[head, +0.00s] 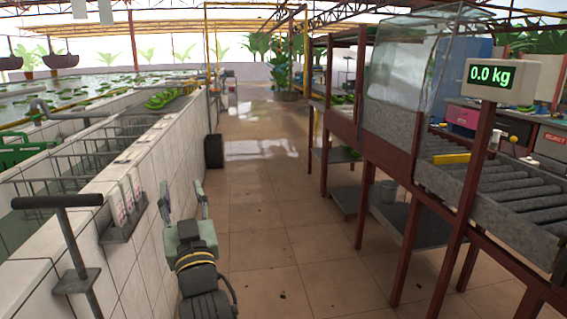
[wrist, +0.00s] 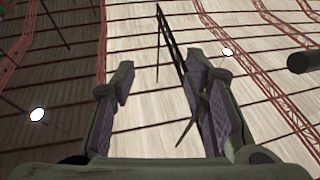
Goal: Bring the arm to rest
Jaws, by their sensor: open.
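My gripper (head: 183,203) stands upright in the head view, in the aisle close beside the white tiled wall. Its two fingers are spread apart with nothing between them. In the wrist view the gripper (wrist: 160,95) is also open and empty, with its purple-grey pads facing each other. Behind the fingers the wrist view shows the roof (wrist: 145,30) with its dark and red bars, so the gripper points upward. Part of my arm shows below the gripper in the head view.
The white tiled wall (head: 140,205) with wire racks runs along the left. A T-shaped handle (head: 58,201) stands at near left. On the right are a roller conveyor (head: 490,185) and a scale display (head: 493,75) reading 0.0 kg.

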